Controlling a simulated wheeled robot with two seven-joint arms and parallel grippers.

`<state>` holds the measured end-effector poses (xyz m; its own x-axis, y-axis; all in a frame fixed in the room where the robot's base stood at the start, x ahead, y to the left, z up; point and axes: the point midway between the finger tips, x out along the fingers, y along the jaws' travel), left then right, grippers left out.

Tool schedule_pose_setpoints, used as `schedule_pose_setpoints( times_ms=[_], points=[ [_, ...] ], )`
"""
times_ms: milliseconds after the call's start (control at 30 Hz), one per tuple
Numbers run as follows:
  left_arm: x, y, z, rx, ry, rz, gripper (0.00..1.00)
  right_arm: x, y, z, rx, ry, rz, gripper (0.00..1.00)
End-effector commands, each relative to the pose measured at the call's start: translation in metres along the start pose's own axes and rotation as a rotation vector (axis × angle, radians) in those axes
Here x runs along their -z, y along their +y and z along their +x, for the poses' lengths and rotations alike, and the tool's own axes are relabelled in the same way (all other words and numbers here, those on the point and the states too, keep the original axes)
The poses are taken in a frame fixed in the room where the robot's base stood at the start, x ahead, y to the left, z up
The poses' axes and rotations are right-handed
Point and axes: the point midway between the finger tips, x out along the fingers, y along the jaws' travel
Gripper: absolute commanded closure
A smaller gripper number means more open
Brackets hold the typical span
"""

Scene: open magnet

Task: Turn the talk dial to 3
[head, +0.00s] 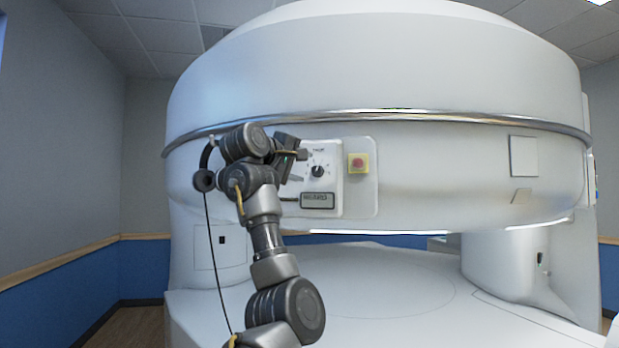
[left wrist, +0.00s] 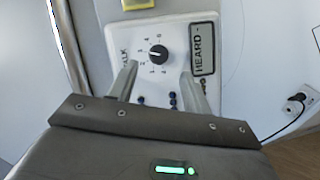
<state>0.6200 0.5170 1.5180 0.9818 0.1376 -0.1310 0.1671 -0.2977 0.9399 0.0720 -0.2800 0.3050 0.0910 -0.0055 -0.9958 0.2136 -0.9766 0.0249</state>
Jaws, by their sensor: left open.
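The talk dial is a round black knob (head: 318,171) on a white control panel (head: 331,185) fixed to the magnet's side. In the left wrist view the knob (left wrist: 158,53) sits in a ring of small printed numbers, with "TALK" lettered at its left. A pale mark shows on the knob, but I cannot tell for sure which number it points at. My left gripper (head: 301,167) is open and empty in front of the panel. In the left wrist view its fingers (left wrist: 159,70) are spread on either side below the knob, apart from it. My right gripper is not in view.
A framed label reading "HEARD" (head: 317,200) sits below the dial. A red button on a yellow square (head: 358,163) is to the right. Small dark blue knobs or sockets (left wrist: 172,99) show between the fingers. The large white magnet (head: 450,165) overhangs a pale round base (head: 390,280).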

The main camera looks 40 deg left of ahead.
Motion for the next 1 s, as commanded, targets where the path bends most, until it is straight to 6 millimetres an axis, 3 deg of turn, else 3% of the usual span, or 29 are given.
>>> schedule_pose_setpoints(
  times_ms=[100, 333, 1000],
  points=[
    [-0.001, -0.002, -0.021, -0.003, 0.002, 0.001, 0.51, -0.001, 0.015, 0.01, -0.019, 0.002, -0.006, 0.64],
    [0.0, -0.001, -0.042, 0.0, 0.0, 0.0, 0.51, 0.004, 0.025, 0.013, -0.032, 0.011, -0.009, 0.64],
    [-0.003, -0.005, -0.038, 0.01, -0.001, 0.009, 0.51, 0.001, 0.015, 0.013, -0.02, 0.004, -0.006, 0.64]
  ],
)
